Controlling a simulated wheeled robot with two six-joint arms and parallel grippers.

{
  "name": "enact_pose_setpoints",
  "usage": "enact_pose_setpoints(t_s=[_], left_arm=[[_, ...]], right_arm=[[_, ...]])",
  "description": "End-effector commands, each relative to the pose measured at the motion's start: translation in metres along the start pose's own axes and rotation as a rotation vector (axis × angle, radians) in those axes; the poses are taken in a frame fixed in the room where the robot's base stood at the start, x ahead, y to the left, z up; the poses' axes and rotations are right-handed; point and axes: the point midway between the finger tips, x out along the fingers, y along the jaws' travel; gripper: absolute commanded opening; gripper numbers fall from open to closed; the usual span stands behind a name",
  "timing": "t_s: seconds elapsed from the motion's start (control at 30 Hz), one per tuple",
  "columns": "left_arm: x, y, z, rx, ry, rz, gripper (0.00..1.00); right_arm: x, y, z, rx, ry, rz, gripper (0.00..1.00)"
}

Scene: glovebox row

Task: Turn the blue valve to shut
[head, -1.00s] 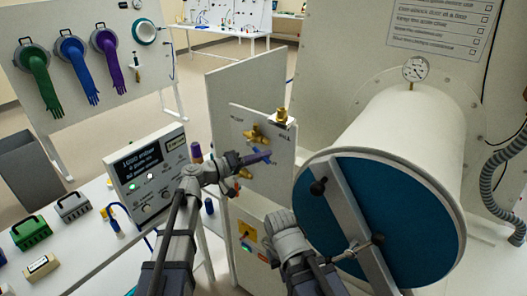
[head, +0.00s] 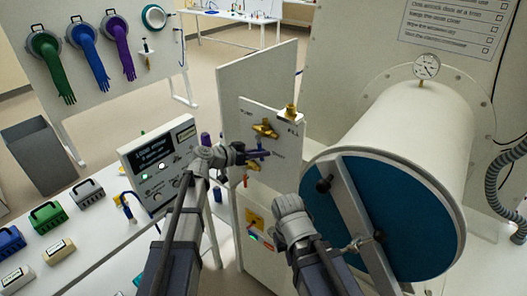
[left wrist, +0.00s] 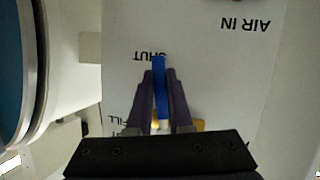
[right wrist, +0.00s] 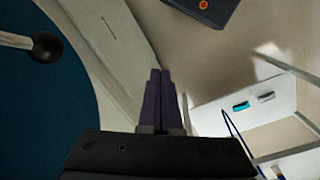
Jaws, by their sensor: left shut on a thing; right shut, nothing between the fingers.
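The blue valve handle (left wrist: 160,90) shows in the left wrist view as a narrow upright bar on a white panel (left wrist: 230,75). Its far end reaches the printed word SHUT, which appears upside down. My left gripper (left wrist: 160,78) is shut on the handle, with one purple finger on each side. In the head view my left gripper (head: 264,154) is at the panel (head: 285,138), below the brass valve (head: 265,128), and largely hides the blue handle.
The round blue door (head: 400,205) with its bar and black knobs stands right of my right arm. A control box (head: 160,160) and small coloured cases (head: 47,215) are on the white bench at left. A gauge (head: 427,66) tops the cylinder.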

Motion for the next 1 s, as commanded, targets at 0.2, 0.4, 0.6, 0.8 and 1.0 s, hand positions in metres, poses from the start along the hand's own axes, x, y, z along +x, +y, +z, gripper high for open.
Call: enact_pose_setpoints(t_s=[0.2, 0.4, 0.6, 0.8, 1.0], left_arm=[[-0.0016, -0.0059, -0.0004, 0.095, -0.021, -0.04, 0.0], [-0.0021, -0.0089, -0.0002, 0.142, -0.031, -0.059, 0.0], [-0.0022, -0.0101, 0.0, 0.159, -0.035, -0.066, 0.0], [-0.0022, -0.0102, 0.0001, 0.16, -0.035, -0.066, 0.0], [-0.0022, -0.0101, 0.0001, 0.159, -0.035, -0.066, 0.25]], right_arm=[[-0.0053, 0.0005, 0.0003, 0.001, 0.0, 0.0, 0.0], [-0.0069, 0.0006, 0.0004, 0.002, 0.0, 0.0, 0.0], [-0.0073, 0.0007, 0.0004, 0.002, 0.0, 0.0, 0.0], [-0.0073, 0.0007, 0.0004, 0.002, 0.0, 0.0, 0.0], [-0.0073, 0.0007, 0.0004, 0.002, 0.0, 0.0, 0.0]])
